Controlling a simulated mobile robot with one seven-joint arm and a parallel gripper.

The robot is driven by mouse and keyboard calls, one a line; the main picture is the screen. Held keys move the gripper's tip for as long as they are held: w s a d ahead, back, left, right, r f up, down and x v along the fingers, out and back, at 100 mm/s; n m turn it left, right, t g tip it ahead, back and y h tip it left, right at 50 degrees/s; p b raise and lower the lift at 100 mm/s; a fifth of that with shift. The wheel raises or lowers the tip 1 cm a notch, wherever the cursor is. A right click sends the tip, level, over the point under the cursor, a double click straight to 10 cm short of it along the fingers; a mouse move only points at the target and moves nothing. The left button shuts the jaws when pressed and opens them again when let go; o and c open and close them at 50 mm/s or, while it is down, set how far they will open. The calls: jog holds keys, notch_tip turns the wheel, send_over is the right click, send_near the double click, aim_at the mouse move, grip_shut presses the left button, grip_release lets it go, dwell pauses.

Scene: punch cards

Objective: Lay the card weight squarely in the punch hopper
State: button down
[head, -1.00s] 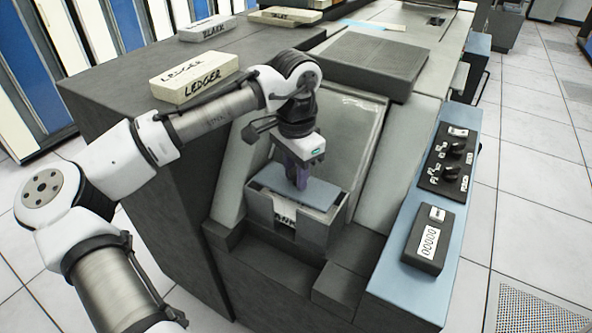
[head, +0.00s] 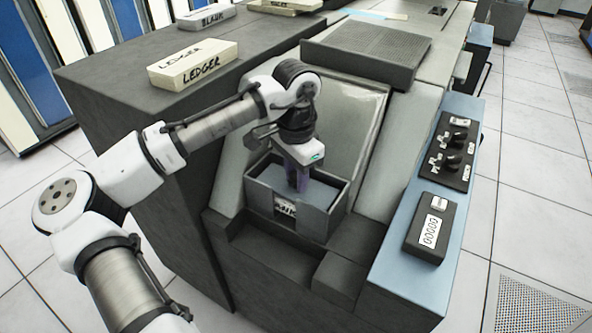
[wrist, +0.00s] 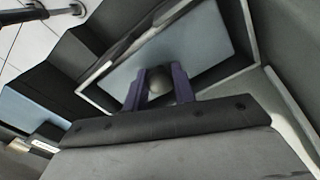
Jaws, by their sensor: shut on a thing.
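The card weight is a flat blue-grey plate (wrist: 205,40) with a round knob (wrist: 157,82) on top. My gripper (wrist: 157,88) is shut on the knob, with one purple finger on each side. The punch hopper (head: 318,221) is a grey open box with a notched front and a paper label (head: 285,207) showing through the notch. In the head view my gripper (head: 297,183) reaches down into the hopper, and the weight is down inside its walls. In the wrist view a dark gap shows between the plate and the right wall. The plate's underside is hidden, so I cannot tell whether it rests on anything.
A sloped grey panel (head: 340,115) rises behind the hopper. A blue side ledge with a switch panel (head: 455,150) and a counter box (head: 432,228) is at the right. A ledger box (head: 193,64) lies on the dark machine top at the left.

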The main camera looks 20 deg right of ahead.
jog(key=c, duration=1.1)
grip_release()
jog(key=shift+o, duration=0.2)
notch_tip(320, 180, up, 14)
jog(key=p, duration=0.1)
jog(key=shift+p, duration=0.35)
jog(key=shift+f, duration=0.1)
